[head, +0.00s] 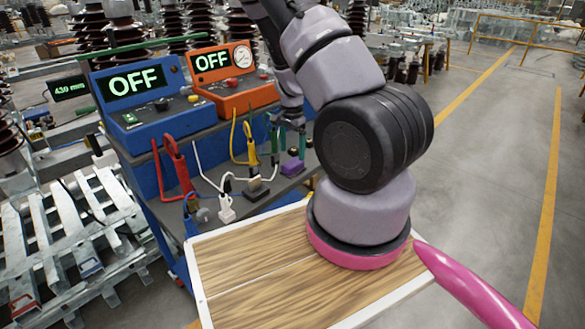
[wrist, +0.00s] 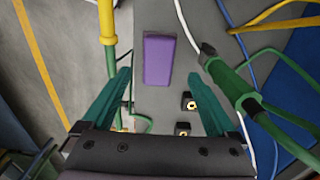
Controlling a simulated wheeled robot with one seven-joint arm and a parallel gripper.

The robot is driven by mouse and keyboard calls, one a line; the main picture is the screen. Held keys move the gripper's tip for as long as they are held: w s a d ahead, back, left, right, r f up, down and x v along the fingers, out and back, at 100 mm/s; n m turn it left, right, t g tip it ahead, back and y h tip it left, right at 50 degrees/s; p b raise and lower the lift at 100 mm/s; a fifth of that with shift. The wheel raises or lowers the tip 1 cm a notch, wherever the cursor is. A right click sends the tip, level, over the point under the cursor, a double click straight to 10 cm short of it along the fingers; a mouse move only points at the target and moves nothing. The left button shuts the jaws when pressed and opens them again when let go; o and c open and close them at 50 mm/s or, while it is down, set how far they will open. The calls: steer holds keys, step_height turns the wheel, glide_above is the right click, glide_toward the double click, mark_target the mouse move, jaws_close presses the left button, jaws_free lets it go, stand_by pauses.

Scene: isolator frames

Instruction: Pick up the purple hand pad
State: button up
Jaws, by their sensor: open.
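The purple hand pad (head: 292,167) is a small block on the grey shelf of the blue cart, near its right end. In the wrist view the purple hand pad (wrist: 158,60) lies ahead of the fingers, roughly centred between them. My gripper (head: 290,122) is above the pad in the head view. In the wrist view my gripper (wrist: 166,85) has its two teal fingers wide apart with nothing between them. The pad appears free of the fingers.
Green-handled clamp (wrist: 232,85) and cables lie right of the pad; a yellow handle (wrist: 107,20) is at its left. Red (head: 178,165) and yellow (head: 251,145) clamps stand on the shelf. Blue (head: 147,95) and orange (head: 228,75) units reading OFF stand behind. A wooden-topped surface (head: 250,275) is in front.

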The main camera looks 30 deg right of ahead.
mark_target(293, 162)
step_height(293, 162, down, 6)
steer(key=shift+s+d, duration=0.1)
stand_by(0.4)
steer(key=c, duration=1.3)
steer(key=shift+r, duration=5.05)
